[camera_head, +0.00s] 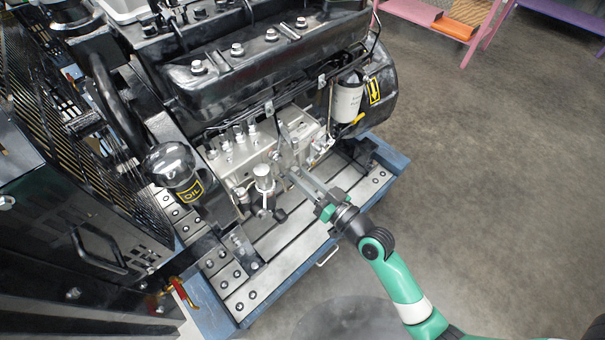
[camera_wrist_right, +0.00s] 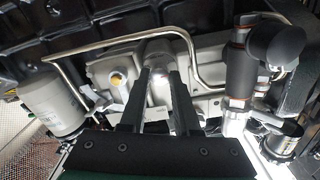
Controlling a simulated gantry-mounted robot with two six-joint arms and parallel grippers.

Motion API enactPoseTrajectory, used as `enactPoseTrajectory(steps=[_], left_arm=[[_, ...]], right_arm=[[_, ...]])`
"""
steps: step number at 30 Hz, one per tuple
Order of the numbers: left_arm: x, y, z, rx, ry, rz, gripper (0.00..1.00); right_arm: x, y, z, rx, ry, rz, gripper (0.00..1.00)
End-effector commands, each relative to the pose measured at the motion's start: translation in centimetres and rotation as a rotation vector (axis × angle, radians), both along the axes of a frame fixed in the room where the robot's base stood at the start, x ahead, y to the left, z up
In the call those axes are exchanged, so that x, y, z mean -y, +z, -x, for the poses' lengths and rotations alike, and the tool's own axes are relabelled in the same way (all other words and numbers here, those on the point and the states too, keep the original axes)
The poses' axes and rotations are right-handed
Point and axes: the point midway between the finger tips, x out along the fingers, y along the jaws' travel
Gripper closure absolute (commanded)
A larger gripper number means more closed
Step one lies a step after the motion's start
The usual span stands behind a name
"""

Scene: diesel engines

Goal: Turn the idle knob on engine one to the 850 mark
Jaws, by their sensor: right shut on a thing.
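Engine one (camera_head: 265,75) is a black diesel engine with a light grey pump housing (camera_head: 245,150) on its near side. My right gripper (camera_head: 292,172) reaches in from the lower right to the front of this housing. In the right wrist view its two fingers (camera_wrist_right: 161,72) stand on either side of a grey part of the housing front, where the idle knob (camera_wrist_right: 158,88) is gripped. The knob is mostly hidden by the fingers. I cannot read an 850 mark or any pointer in either view. My left gripper is not in view.
A white filter (camera_head: 347,98) hangs right of the pump housing. A black oil filter (camera_head: 175,170) stands to its left. A metal pipe (camera_wrist_right: 120,45) runs close above the fingers in the wrist view. The blue frame (camera_head: 385,165) edges the engine; open floor lies to the right.

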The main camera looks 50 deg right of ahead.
Motion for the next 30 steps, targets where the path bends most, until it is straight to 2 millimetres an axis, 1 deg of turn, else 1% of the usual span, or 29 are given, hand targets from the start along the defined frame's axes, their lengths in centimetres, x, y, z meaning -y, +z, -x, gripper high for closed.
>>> enactPoseTrajectory(steps=[1,6,12,18,24,30], left_arm=[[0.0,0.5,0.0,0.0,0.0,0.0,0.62],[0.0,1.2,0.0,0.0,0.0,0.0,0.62],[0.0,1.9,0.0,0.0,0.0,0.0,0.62],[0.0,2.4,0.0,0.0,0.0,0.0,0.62],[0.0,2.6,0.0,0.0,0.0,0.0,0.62],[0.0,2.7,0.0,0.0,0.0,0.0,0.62]], right_arm=[[0.0,0.3,0.0,0.002,0.0,-0.044,1.0],[0.0,0.2,0.0,0.014,0.0,-0.207,1.0],[0.0,0.2,0.0,0.026,0.0,-0.384,1.0],[0.0,0.2,0.0,0.037,0.0,-0.527,1.0],[0.0,0.1,0.0,0.044,-0.001,-0.619,1.0],[0.0,0.1,0.0,0.047,0.0,-0.661,1.0]])
